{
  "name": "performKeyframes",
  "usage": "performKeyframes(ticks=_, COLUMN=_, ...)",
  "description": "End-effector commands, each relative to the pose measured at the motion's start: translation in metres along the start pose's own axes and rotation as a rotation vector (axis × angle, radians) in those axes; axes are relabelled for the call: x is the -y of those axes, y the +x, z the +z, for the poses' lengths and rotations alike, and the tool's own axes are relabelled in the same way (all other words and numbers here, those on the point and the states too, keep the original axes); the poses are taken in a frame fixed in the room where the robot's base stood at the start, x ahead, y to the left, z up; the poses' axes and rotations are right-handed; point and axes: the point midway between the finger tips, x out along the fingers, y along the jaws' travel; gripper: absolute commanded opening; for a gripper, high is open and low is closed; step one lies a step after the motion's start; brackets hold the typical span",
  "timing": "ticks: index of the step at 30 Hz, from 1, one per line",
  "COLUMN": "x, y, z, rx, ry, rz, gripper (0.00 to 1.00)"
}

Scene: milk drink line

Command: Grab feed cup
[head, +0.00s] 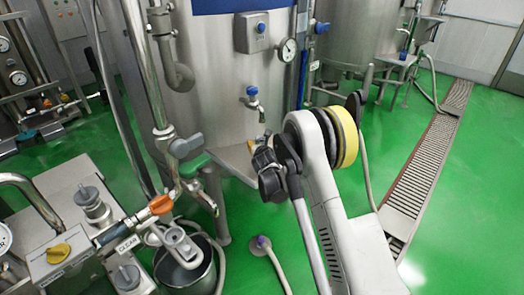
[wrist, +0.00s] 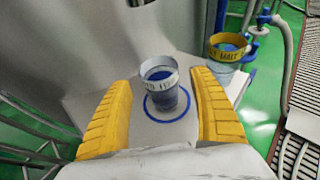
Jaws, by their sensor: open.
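In the wrist view, a clear cup with a pale lettered band and blue showing inside (wrist: 167,98) stands upright inside a blue ring (wrist: 150,112) on a pale shelf. I take it for the feed cup, but its lettering is too small to read. My gripper (wrist: 162,80) is open, its two yellow ribbed fingers apart on the left and right of this cup. Gaps show between the cup and both fingers. Nothing is held. In the head view my arm hides the cup and the fingers.
A second cup with a yellow band lettered MALT (wrist: 229,47) stands behind to the right. A steel tank with a tap (head: 252,92) rises behind the shelf (head: 239,160). A floor drain grate (head: 425,160) runs along the right; pipes and valves crowd the left.

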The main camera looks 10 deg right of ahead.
Motion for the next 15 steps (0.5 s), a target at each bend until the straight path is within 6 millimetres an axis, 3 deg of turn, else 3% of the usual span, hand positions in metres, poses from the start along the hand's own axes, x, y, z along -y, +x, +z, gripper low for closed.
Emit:
performKeyframes(ticks=1, x=0.001, y=0.011, z=-0.004, rx=0.000, ry=0.001, rz=-0.001, gripper=0.72)
performKeyframes(ticks=6, x=0.000, y=0.029, z=-0.002, rx=0.000, ry=0.000, rz=0.000, gripper=0.72)
performKeyframes(ticks=13, x=0.000, y=0.029, z=0.000, rx=0.000, ry=0.000, rz=0.000, gripper=0.72)
performKeyframes(ticks=14, x=0.000, y=0.029, z=0.000, rx=0.000, ry=0.000, rz=0.000, gripper=0.67)
performKeyframes(ticks=15, x=0.000, y=0.029, z=0.000, rx=0.000, ry=0.000, rz=0.001, gripper=0.54)
